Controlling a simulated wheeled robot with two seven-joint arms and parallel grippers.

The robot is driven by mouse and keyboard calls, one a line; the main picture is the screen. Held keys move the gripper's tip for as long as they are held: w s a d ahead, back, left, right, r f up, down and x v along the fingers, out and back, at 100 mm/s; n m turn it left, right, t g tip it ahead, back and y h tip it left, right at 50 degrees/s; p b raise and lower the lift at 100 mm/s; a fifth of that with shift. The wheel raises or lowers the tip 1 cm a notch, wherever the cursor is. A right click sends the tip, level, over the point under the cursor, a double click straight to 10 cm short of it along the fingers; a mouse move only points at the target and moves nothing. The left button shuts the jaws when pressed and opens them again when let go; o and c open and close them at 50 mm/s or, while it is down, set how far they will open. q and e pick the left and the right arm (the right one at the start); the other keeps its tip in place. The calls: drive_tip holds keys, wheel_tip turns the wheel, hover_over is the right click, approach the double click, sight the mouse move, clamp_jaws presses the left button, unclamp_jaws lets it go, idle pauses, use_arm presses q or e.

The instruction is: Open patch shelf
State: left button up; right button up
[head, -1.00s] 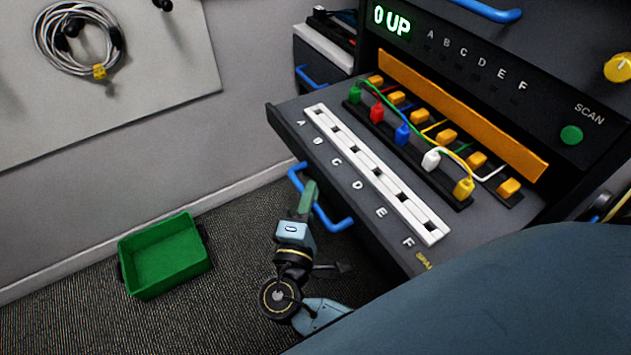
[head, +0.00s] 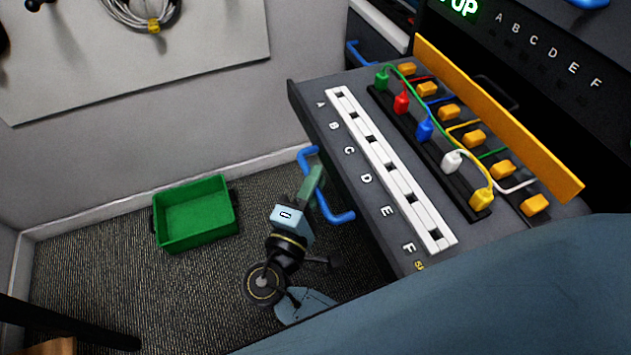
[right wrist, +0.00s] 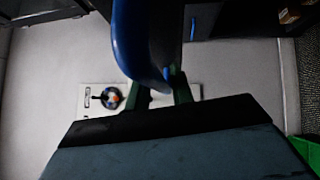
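The patch shelf (head: 345,170) is a dark grey drawer, pulled well out of the rack. On it are a white strip (head: 390,168) lettered A to F, coloured plugs with cables, and an orange panel (head: 495,118) at the back. Its blue handle (head: 338,216) is on the front face. My right gripper (head: 312,183) is at the handle's middle with its green fingers on both sides of the bar, and appears shut on it. In the right wrist view the blue handle (right wrist: 135,45) runs down between the fingers. My left gripper is not in view.
A green bin (head: 195,213) stands on the carpet at the left. A wall board (head: 150,60) with a coiled cable (head: 145,12) is behind. A second blue handle (head: 360,55) is beyond the shelf. Floor between the bin and the gripper is clear.

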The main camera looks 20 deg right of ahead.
drive_tip(key=shift+o, duration=1.1)
drive_tip(key=v, duration=0.7)
drive_tip(key=shift+s+a, duration=0.2)
